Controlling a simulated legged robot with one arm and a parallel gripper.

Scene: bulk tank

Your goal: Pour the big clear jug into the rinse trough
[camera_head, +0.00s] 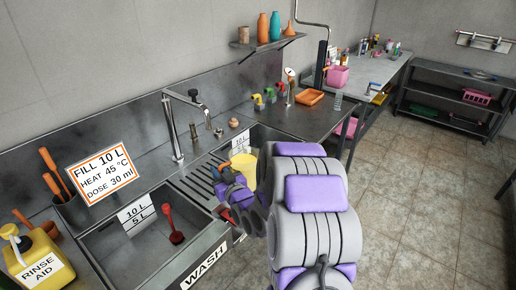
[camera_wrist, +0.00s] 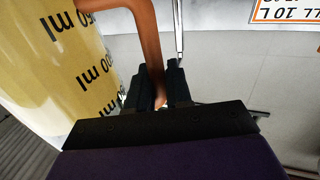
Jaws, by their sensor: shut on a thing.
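The big clear jug (camera_head: 243,163) looks yellow, as if filled with yellow liquid. It is beside the right-hand basin, partly hidden by my arm. In the wrist view the jug (camera_wrist: 62,75) fills the left side, with black ml marks. Its orange-brown handle (camera_wrist: 149,45) runs down between my gripper's black fingers. My gripper (camera_wrist: 160,88) is shut on this handle; it also shows in the head view (camera_head: 229,186). The right-hand basin (camera_head: 262,134), with a 10 L scale, may be the rinse trough; its name label is not visible. I cannot tell the jug's exact tilt or whether it touches the counter.
The left basin (camera_head: 130,250), marked WASH, holds a red tool (camera_head: 172,224). A tap (camera_head: 174,125) rises behind a slotted drainer between the basins. A yellow rinse aid bottle (camera_head: 35,262) stands front left.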

